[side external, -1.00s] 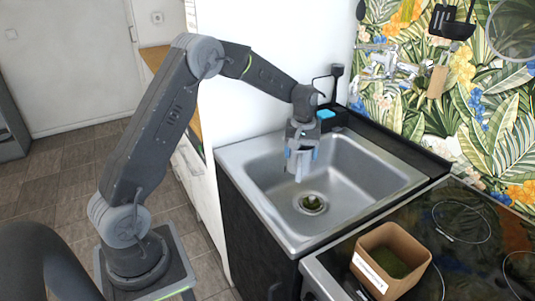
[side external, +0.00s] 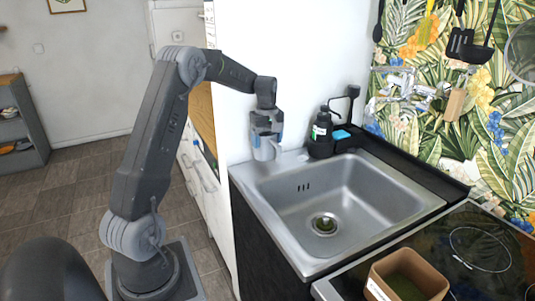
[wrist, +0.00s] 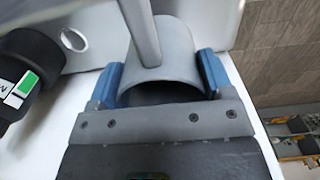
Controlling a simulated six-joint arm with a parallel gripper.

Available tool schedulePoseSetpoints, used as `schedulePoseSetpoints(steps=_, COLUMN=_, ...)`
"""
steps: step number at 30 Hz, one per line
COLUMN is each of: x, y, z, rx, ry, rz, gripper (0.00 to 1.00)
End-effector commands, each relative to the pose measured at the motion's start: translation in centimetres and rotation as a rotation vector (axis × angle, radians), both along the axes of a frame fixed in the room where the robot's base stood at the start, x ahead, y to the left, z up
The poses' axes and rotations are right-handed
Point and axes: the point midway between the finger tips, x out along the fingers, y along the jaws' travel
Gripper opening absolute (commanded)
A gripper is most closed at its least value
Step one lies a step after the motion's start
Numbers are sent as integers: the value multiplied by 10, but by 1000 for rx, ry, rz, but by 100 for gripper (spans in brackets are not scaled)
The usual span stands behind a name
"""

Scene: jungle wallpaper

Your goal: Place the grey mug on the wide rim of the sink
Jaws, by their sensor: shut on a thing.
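The grey mug (side external: 266,151) is between the blue-padded fingers of my gripper (side external: 267,141). It is at the back left corner of the steel sink in the side view. The wide sink rim (side external: 252,174) is just below it; I cannot tell whether the mug touches the rim. In the wrist view the mug (wrist: 177,42) sits between the two blue pads of my gripper (wrist: 160,80), which press on its sides. Its open mouth faces the gripper and its handle stretches toward the top of the picture.
A black soap bottle (side external: 320,134) stands just right of the mug; it also shows in the wrist view (wrist: 25,72). A blue sponge (side external: 341,134) lies behind the sink. The basin (side external: 350,195) has something dark green at its drain. A brown box (side external: 437,285) stands on the hob.

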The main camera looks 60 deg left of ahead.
Motion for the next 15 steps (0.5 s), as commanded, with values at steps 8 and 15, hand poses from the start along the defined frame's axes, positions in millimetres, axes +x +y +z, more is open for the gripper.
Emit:
schedulePoseSetpoints(steps=8, x=0, y=-1, z=-42, rx=-3, ry=3, rz=-2, gripper=42)
schedulePoseSetpoints(steps=15, x=0, y=0, z=-46, rx=0, ry=-1, rz=-2, gripper=42)
